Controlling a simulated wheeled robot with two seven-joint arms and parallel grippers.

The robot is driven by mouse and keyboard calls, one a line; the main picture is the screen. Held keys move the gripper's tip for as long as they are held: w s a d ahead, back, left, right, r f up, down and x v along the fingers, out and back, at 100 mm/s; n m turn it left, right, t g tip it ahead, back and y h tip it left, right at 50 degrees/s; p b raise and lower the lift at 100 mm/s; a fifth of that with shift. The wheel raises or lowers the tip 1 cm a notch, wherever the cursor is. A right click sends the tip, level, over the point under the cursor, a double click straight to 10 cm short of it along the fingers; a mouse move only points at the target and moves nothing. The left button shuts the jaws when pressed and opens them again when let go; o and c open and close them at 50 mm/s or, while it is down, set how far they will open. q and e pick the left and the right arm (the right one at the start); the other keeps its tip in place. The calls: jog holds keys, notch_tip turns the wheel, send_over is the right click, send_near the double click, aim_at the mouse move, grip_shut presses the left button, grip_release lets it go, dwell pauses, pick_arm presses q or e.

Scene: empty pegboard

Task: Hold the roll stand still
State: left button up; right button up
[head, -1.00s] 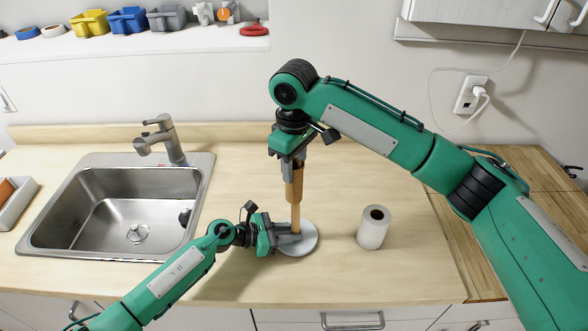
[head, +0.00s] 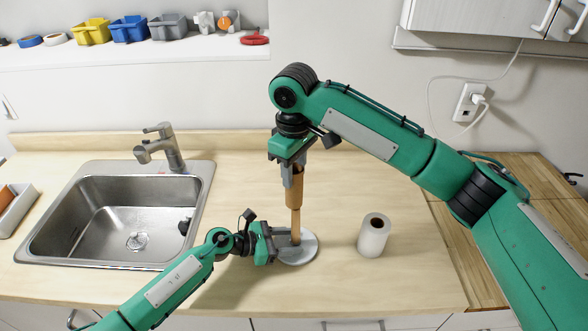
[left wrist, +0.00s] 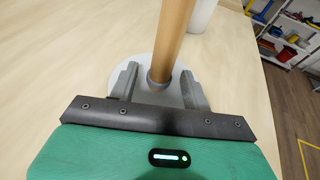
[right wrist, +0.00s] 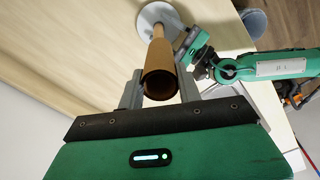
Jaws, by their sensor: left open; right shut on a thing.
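The roll stand is a wooden post (head: 296,223) on a round pale grey base (head: 311,247), standing upright on the counter. A brown cardboard tube (head: 295,188) is around the upper post. My right gripper (head: 292,172) is shut on this tube from above; the tube's open end (right wrist: 160,86) shows between its fingers in the right wrist view. My left gripper (head: 291,237) is low by the base, open, with one finger on each side of the post (left wrist: 171,45) in the left wrist view. Whether either finger touches the post is unclear.
A white paper roll (head: 373,236) stands on the counter right of the stand. A sink (head: 120,215) with a faucet (head: 163,147) is at left. A shelf (head: 130,58) with bins is on the back wall. The counter between sink and stand is clear.

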pick_arm(q)
jog(key=v, duration=1)
jog(key=shift+s+a+r, duration=0.1)
jog(key=shift+s+a, duration=0.05)
jog(key=shift+a, duration=0.05)
jog(key=shift+s+a+r, duration=0.15)
jog(key=shift+a+r, duration=0.1)
jog(key=shift+a, duration=0.3)
